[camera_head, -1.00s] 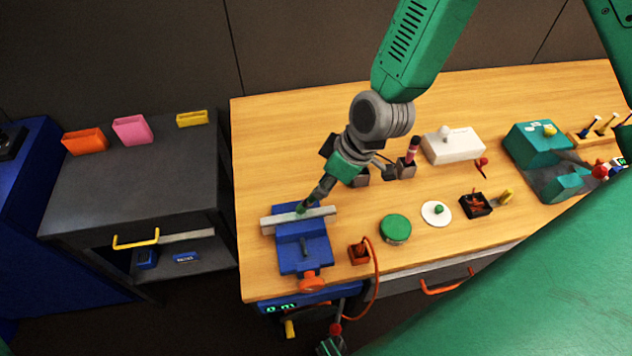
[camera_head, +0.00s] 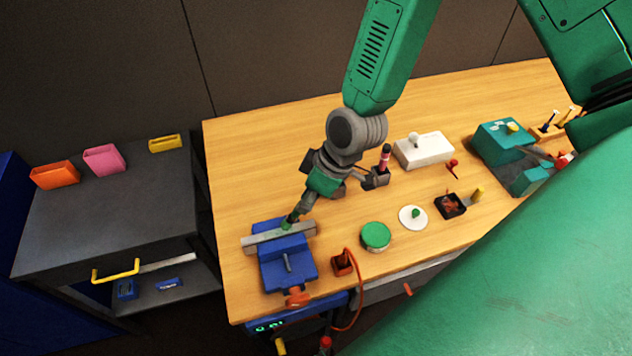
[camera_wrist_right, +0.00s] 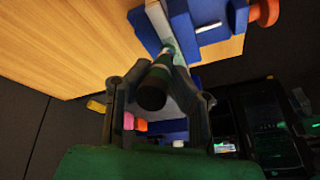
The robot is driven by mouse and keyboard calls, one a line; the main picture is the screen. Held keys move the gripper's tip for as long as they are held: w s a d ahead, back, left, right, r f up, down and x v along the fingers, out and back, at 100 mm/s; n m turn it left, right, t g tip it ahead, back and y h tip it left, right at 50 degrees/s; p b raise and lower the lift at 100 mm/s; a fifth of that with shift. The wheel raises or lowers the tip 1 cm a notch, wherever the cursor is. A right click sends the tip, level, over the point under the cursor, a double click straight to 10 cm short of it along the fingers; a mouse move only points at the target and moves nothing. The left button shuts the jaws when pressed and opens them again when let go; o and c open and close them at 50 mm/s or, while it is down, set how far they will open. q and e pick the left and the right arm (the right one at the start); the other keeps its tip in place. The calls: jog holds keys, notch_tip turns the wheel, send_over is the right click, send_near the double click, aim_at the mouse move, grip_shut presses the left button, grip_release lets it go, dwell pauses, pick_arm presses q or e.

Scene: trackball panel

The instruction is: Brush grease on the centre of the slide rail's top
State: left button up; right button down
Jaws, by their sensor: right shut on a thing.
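The slide rail (camera_head: 262,237), a pale grey bar, lies across the top of a blue vise (camera_head: 284,265) at the workbench's front left. My right gripper (camera_head: 303,203) is shut on a dark brush (camera_head: 292,217) with a green band, held tilted. Its lower end is at the rail's top, near the middle or slightly right of it; I cannot tell whether it touches. In the right wrist view, the brush (camera_wrist_right: 153,92) sits between the two fingers, end toward the camera, and hides part of the rail (camera_wrist_right: 158,22). My left gripper is not in view.
A green round lid (camera_head: 376,236), a white disc (camera_head: 413,217) and an orange block (camera_head: 342,263) with a red cord lie right of the vise. A dark cabinet (camera_head: 100,215) stands left across a gap.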

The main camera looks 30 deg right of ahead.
aim_at(288, 219)
jog(key=shift+w+a, duration=0.2)
jog(key=shift+a, duration=0.6)
jog(key=shift+w+a, duration=0.2)
jog(key=shift+a, duration=0.4)
jog(key=shift+w+a, duration=0.2)
jog(key=shift+a, duration=0.9)
notch_tip(288, 219, up, 6)
jog(key=p, duration=0.3)
jog(key=shift+w, duration=0.1)
